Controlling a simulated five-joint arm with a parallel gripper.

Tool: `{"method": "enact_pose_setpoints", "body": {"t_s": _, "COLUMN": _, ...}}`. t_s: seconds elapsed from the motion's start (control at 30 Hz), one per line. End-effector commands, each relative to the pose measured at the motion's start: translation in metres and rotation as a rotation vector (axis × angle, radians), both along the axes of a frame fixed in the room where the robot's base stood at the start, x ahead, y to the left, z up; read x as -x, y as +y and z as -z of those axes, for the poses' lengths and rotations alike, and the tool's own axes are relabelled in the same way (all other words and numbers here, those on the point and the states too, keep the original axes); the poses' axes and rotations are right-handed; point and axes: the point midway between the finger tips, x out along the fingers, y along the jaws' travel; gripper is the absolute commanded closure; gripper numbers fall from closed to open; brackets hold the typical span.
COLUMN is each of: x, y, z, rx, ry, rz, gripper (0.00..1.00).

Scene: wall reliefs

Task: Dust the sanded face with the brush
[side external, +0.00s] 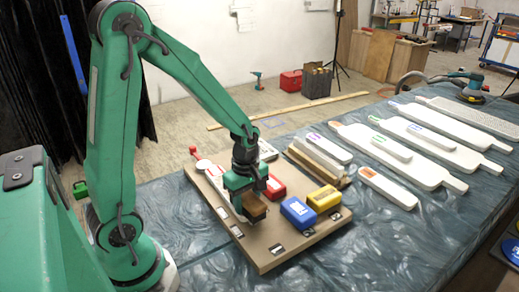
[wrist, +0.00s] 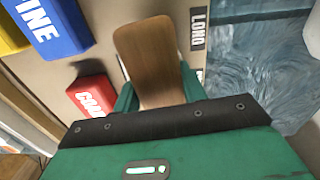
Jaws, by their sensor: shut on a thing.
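My gripper (side external: 245,196) is shut on a brush with a brown wooden back (side external: 256,208), low over the front left part of the brown tool board (side external: 262,250). In the wrist view the wooden back of the brush (wrist: 150,55) sits between my green fingers (wrist: 158,92). Its bristles are mostly hidden, and I cannot tell whether it touches the board. Several white paddle-shaped pieces (side external: 385,155) lie on the table to the right, apart from my gripper. I cannot tell which face is sanded.
On the board are a blue block (side external: 297,212), a yellow block (side external: 325,198), a red block (side external: 275,187) and a red-handled tool (side external: 205,165). White pieces on a wooden rest (side external: 318,163) stand behind. A sander (side external: 468,85) lies far right. Blue-grey table cover (side external: 390,230) is clear at front right.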

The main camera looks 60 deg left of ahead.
Motion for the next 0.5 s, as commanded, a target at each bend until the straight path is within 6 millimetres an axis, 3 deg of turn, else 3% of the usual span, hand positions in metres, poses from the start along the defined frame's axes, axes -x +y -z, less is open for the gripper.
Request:
{"method": "enact_pose_setpoints", "body": {"t_s": 0.13, "x": 0.000, "y": -0.006, "z": -0.006, "rx": 0.000, "ry": -0.003, "rz": 0.000, "gripper": 0.80}}
{"method": "enact_pose_setpoints", "body": {"t_s": 0.2, "x": 0.000, "y": -0.006, "z": -0.023, "rx": -0.001, "ry": -0.007, "rz": 0.000, "gripper": 0.80}}
{"method": "enact_pose_setpoints", "body": {"t_s": 0.5, "x": 0.000, "y": -0.006, "z": -0.049, "rx": 0.000, "ry": -0.004, "rz": 0.000, "gripper": 0.80}}
